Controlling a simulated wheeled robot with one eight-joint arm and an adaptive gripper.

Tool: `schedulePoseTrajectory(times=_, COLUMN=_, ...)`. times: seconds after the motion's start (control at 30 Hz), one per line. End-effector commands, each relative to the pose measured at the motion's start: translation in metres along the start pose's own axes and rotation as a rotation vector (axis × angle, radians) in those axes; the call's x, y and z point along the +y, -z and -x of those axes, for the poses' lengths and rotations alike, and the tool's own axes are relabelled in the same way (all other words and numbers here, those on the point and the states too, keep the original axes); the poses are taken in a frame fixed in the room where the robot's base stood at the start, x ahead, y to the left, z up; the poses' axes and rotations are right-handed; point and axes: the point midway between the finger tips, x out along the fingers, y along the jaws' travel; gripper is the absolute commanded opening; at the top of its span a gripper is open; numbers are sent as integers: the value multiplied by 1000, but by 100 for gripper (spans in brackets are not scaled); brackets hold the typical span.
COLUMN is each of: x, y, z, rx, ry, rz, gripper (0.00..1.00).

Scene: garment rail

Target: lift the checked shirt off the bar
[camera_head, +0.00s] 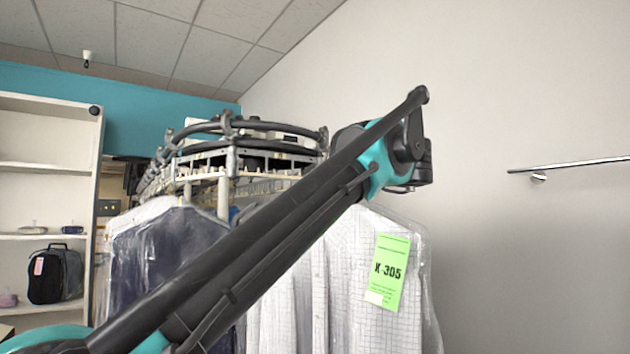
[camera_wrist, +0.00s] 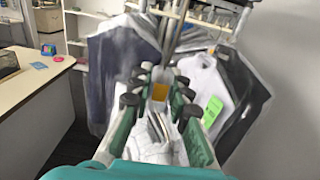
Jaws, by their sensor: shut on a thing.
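The checked shirt (camera_head: 340,285), white with a fine grid and under clear plastic, hangs right of centre in the head view. A green tag marked K-305 (camera_head: 390,272) is on its front; a green tag also shows in the wrist view (camera_wrist: 212,110). My arm crosses in front of the shirt and hides its top, so its hanger and the bar contact cannot be seen. In the wrist view my gripper (camera_wrist: 160,85) is shut, with pale checked cloth (camera_wrist: 155,142) between and below its fingers. The fingertips are blurred.
A dark curved rail (camera_head: 250,126) stands behind my arm. Dark bagged garments (camera_head: 165,245) hang to the left. A chrome bar (camera_head: 570,165) sticks out on the right wall, with bare wall around it. White shelves (camera_head: 45,170) stand far left. The wrist view shows a white counter (camera_wrist: 35,95).

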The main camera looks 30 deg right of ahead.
Motion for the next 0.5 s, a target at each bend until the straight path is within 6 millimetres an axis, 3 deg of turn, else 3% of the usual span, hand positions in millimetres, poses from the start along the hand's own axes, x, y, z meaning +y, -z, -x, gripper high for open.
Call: schedulePoseTrajectory(times=0.5, x=-1, y=0, z=47, rx=-1, ry=4, rz=0, gripper=0)
